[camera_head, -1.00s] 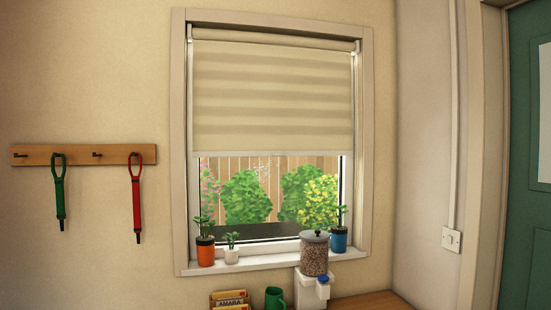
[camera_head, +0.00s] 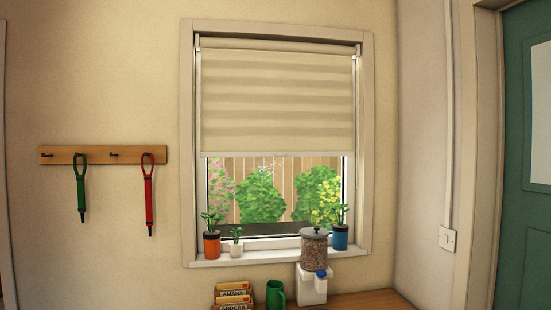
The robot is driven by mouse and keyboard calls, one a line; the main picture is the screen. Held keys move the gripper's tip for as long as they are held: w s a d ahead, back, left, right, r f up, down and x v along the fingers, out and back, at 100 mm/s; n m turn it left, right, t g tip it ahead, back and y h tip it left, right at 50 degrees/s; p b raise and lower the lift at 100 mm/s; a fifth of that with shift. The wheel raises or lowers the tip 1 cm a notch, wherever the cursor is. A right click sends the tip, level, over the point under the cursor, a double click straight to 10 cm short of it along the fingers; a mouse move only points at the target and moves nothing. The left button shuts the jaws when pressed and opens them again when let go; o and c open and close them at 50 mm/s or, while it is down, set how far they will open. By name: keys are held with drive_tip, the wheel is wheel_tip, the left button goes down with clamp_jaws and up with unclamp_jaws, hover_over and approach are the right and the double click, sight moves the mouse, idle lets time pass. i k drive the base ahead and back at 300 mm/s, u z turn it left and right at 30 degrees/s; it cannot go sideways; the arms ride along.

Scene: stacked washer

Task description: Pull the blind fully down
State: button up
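A beige roller blind (camera_head: 277,100) hangs in the window frame. It covers roughly the upper two thirds of the window, and its straight lower edge (camera_head: 277,154) is level. Below that edge the glass is bare and shows bushes and a wooden fence outside. A small pale tab seems to sit at the middle of the lower edge, too small to make out. My gripper is not in view.
On the sill (camera_head: 270,257) stand an orange pot (camera_head: 212,245), a small white pot (camera_head: 236,249) and a blue pot (camera_head: 340,238). Below stand a dispenser (camera_head: 314,250), green mug (camera_head: 275,294) and stacked boxes (camera_head: 233,296). A hook rail (camera_head: 100,155) holds two straps.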

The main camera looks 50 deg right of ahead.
sight(246, 142)
drive_tip(key=z, duration=0.15)
drive_tip(key=i, duration=0.9)
drive_tip(key=u, duration=0.1)
